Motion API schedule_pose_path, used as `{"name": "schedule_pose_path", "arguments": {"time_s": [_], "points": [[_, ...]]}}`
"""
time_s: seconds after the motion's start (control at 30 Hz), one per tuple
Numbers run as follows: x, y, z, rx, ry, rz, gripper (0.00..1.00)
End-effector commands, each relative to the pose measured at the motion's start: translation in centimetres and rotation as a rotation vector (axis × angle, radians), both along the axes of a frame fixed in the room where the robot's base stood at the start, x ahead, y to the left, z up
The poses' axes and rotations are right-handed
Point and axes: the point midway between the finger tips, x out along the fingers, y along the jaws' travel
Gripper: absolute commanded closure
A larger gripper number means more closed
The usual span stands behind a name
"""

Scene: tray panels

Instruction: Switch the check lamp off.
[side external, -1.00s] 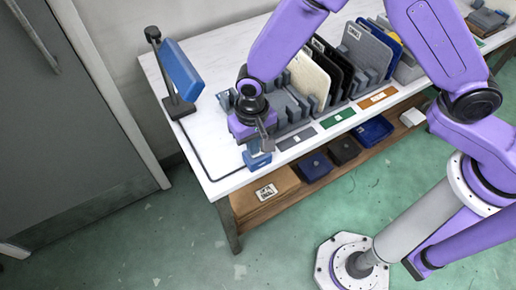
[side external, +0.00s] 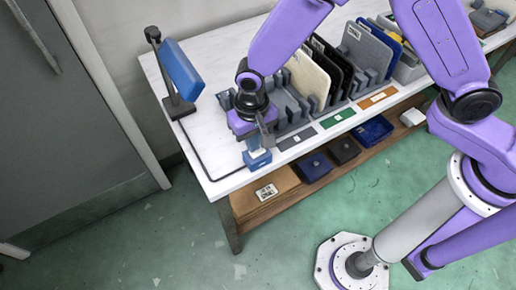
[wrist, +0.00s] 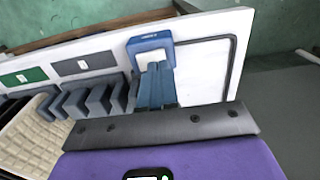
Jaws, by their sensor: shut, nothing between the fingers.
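The check lamp (side external: 181,70) is a blue panel on a dark stand at the left end of the white table. Its lit or unlit state cannot be told from here. A dark cable (side external: 198,160) runs from its base to a small blue switch box (side external: 259,160) at the table's front edge. The box also shows in the wrist view (wrist: 134,45), with a pale top partly hidden by my fingers. My gripper (side external: 268,143) is shut and empty, with its fingertips over or just beside the box. Contact cannot be told.
Grey slotted racks holding upright panels, including a cream panel (side external: 309,77) and a black one, stand right of my gripper. Green (side external: 338,118) and orange labels line the front edge. The table's left end is mostly clear.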

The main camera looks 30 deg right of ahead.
Motion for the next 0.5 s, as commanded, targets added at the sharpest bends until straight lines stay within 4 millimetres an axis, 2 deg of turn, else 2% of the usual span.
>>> {"name": "schedule_pose_path", "arguments": {"time_s": [0.5], "points": [[0.0, 0.1, 3.6, 0.002, -0.001, 0.001, 1.00]]}}
